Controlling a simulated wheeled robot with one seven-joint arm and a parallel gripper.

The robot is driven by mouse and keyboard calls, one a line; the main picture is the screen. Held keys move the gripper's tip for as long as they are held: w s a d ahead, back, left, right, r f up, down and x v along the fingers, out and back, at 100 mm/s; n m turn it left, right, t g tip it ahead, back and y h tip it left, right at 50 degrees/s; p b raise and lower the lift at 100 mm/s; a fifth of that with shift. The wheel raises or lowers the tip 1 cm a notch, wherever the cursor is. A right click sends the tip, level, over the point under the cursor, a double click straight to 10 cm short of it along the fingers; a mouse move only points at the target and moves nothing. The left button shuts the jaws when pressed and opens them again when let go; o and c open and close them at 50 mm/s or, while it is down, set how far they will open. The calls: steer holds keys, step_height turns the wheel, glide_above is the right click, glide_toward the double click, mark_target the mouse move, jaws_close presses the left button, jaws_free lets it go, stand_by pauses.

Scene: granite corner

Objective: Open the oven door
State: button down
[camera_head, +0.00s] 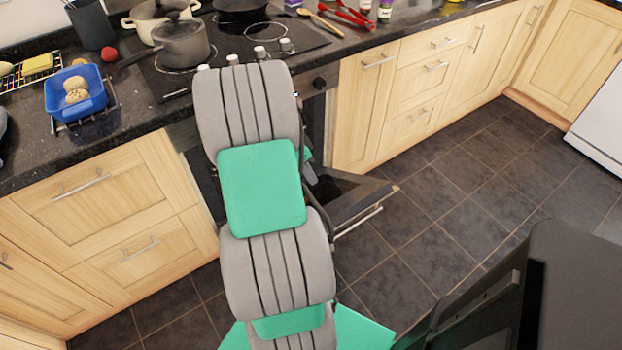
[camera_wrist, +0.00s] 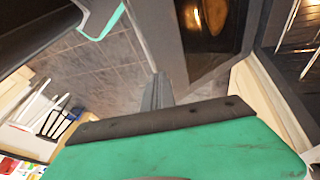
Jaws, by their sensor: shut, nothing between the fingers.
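The oven (camera_head: 318,110) is built in below the hob, and my arm hides much of its front. Its door (camera_head: 350,192) is swung down and out from the front, well open; its exact angle is hard to tell. The door's bar handle (camera_head: 360,220) shows at its outer edge, right of my arm. In the wrist view the dark inner side of the door (camera_wrist: 225,35) is close, with the lit oven racks (camera_wrist: 298,45) at the right. My gripper (camera_wrist: 157,90) is shut and empty beside the door; whether it touches is unclear.
Pale wooden drawers (camera_head: 105,200) and cupboards (camera_head: 405,85) flank the oven. Pots (camera_head: 180,45) stand on the hob above, and a blue basket (camera_head: 75,95) is on the dark worktop. The tiled floor (camera_head: 455,190) at the right is clear.

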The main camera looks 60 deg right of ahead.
glide_toward(332, 216)
steer(key=d, duration=0.1)
steer(key=f, duration=0.2)
steer(key=shift+s+a+f, duration=0.15)
steer(key=shift+s+f, duration=0.1)
steer(key=shift+f, duration=0.15)
steer(key=shift+s+a+f, duration=0.15)
steer(key=shift+s+f, duration=0.2)
steer(key=shift+f, duration=0.15)
steer(key=shift+b, duration=0.3)
